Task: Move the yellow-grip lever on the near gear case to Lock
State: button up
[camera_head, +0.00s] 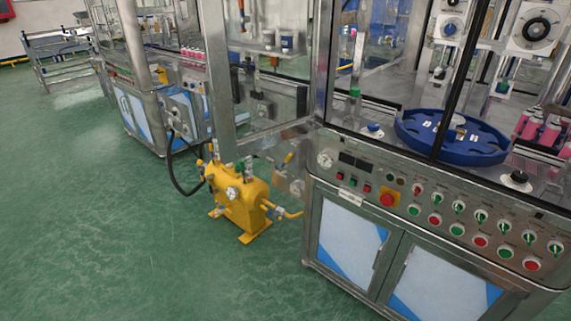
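A small yellow grip (288,158) shows at the left end of the near machine. It sits just above a metal box (290,183) with a round fitting on its face, beside the machine's control panel. I take this as the lever and gear case, but it is small, and I cannot read a Lock mark or tell the lever's setting. My gripper is not in view.
A yellow pump unit (238,200) with a gauge and pipes stands on the floor just left of the box. The near machine's cabinet (350,240) and control panel (440,215) fill the right. A second machine (165,110) stands behind. Green floor (120,240) is clear at front left.

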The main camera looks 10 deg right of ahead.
aim_at(284, 165)
jog(key=i+j+z, duration=0.3)
jog(key=i+j, duration=0.4)
jog(key=i, duration=0.2)
jog(key=i+j+z, duration=0.3)
jog(key=i+j, duration=0.55)
jog(key=j, duration=0.1)
